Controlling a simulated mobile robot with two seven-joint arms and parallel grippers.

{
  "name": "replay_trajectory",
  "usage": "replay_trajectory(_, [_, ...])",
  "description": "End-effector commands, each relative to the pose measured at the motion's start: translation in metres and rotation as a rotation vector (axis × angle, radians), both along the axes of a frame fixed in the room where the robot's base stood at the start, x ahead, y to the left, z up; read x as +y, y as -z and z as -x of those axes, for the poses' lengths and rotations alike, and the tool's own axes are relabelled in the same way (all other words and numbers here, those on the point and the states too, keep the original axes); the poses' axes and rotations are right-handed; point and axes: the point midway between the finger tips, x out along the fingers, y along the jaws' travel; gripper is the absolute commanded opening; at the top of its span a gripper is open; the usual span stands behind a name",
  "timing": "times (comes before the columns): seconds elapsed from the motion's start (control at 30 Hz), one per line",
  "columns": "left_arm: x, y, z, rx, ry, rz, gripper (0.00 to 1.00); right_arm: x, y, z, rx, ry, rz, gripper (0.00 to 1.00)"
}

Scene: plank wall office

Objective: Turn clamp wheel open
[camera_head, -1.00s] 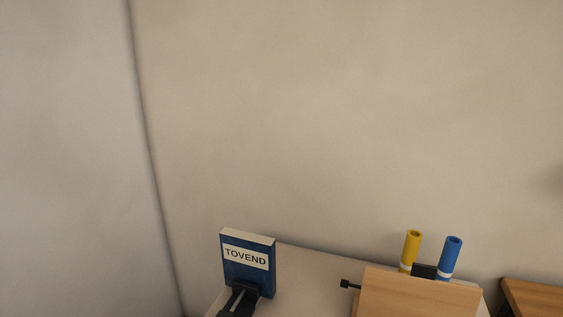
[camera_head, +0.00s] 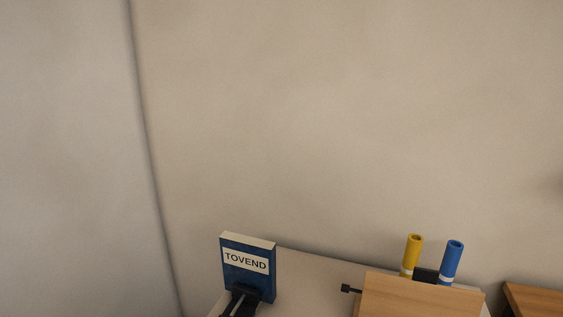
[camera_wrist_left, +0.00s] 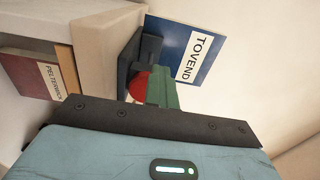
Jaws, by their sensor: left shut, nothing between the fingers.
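In the left wrist view a red rounded part (camera_wrist_left: 139,83), which looks like the clamp wheel, shows beside a dark clamp body (camera_wrist_left: 142,52) at the table edge. My left gripper (camera_wrist_left: 160,70) has green fingers, shut with nothing between them. They overlap the right side of the red part in the picture and hide some of it; I cannot tell whether they touch it. In the head view the dark clamp top (camera_head: 239,302) shows at the bottom edge, in front of the blue box; the wheel is out of that view. My right gripper is in neither view.
A blue box labelled TOVEND (camera_head: 248,268) stands on the pale table (camera_head: 312,268) behind the clamp. A wooden board (camera_head: 420,295) and yellow (camera_head: 411,256) and blue (camera_head: 451,262) tubes are to the right. A red book (camera_wrist_left: 38,75) lies left of the clamp in the wrist view.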

Motion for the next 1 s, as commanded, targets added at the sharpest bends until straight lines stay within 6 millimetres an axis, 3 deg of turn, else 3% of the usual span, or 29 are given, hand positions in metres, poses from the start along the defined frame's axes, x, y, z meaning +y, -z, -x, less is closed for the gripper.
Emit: replay_trajectory(1.0, [-0.005, 0.028, 0.002, 0.004, 0.011, 0.002, 0.00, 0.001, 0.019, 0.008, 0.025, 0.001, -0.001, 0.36])
